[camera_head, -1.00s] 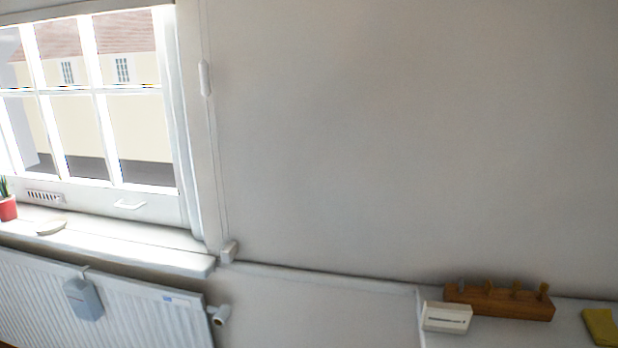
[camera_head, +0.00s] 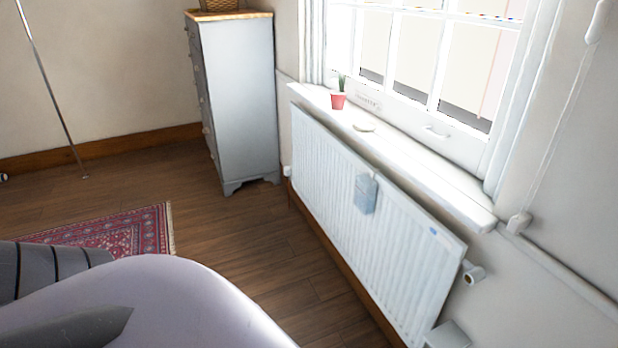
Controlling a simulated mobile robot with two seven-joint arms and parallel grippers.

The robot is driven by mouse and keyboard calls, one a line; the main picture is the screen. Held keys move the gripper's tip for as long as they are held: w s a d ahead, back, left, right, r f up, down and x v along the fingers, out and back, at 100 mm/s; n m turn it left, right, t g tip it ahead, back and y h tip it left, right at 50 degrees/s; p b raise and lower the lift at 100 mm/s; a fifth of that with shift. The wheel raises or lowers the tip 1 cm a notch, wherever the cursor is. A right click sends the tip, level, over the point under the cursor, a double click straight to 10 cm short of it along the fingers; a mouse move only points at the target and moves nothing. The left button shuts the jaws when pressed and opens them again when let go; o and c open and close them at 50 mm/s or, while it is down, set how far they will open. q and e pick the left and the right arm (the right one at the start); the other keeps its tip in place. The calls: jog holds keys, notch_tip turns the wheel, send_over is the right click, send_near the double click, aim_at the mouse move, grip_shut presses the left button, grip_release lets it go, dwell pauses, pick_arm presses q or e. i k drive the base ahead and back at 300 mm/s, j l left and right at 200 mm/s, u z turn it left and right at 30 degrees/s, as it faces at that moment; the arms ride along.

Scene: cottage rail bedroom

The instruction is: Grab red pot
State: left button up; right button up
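A small red pot (camera_head: 338,101) with a green plant in it stands upright on the far part of the white window sill (camera_head: 440,178), close to the window. A small pale round dish (camera_head: 363,127) lies on the sill nearer to me. Neither of my grippers shows in the head view. Part of my own body fills the lower left.
A white radiator (camera_head: 330,196) runs below the sill, with a small blue-grey box hanging on it (camera_head: 366,193). A grey chest of drawers (camera_head: 240,100) stands beyond it. A red patterned rug (camera_head: 120,232) lies on the wooden floor. Bare floor (camera_head: 250,250) shows beside the radiator.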

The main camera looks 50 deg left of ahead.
aim_at(337, 98)
jog(key=u, duration=1.3)
